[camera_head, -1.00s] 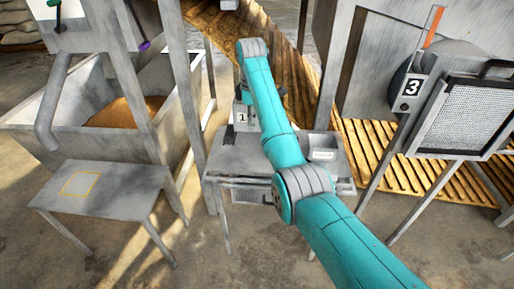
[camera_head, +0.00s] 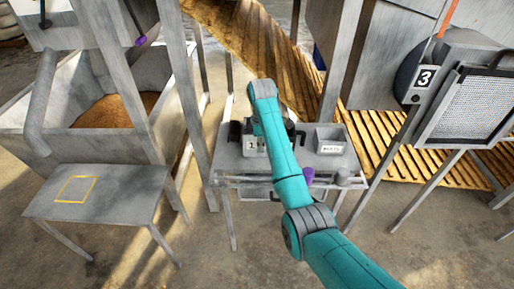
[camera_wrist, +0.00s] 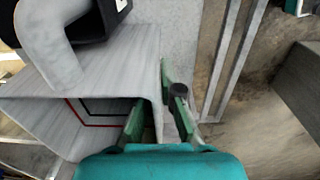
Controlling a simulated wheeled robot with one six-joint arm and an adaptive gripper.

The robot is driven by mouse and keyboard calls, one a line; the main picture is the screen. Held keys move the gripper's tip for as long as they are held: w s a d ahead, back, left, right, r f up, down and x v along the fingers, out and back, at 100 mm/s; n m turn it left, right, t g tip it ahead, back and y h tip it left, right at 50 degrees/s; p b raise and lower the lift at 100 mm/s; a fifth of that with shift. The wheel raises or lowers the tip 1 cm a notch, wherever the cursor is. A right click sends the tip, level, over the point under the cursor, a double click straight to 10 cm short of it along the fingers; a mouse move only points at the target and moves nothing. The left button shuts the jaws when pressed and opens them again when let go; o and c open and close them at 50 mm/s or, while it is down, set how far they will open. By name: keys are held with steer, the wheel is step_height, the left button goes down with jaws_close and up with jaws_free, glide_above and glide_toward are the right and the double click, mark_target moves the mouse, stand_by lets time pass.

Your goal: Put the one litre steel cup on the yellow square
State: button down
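The yellow square (camera_head: 76,189) is a thin outline on top of the small grey table at the left in the head view. Nothing stands on it.
The middle table (camera_head: 228,160) bears a unit marked 1 (camera_head: 251,144) and a labelled grey bin (camera_head: 330,141). A purple object (camera_head: 308,176) shows near its front edge. Metal posts (camera_head: 183,95) stand between the two tables. A grain trough (camera_head: 50,147) lies behind the left table.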

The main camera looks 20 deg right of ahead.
steer(key=shift+f, duration=0.65)
steer(key=c, duration=1.8)
jaws_free()
steer(key=shift+f, duration=0.15)
steer(key=o, duration=0.5)
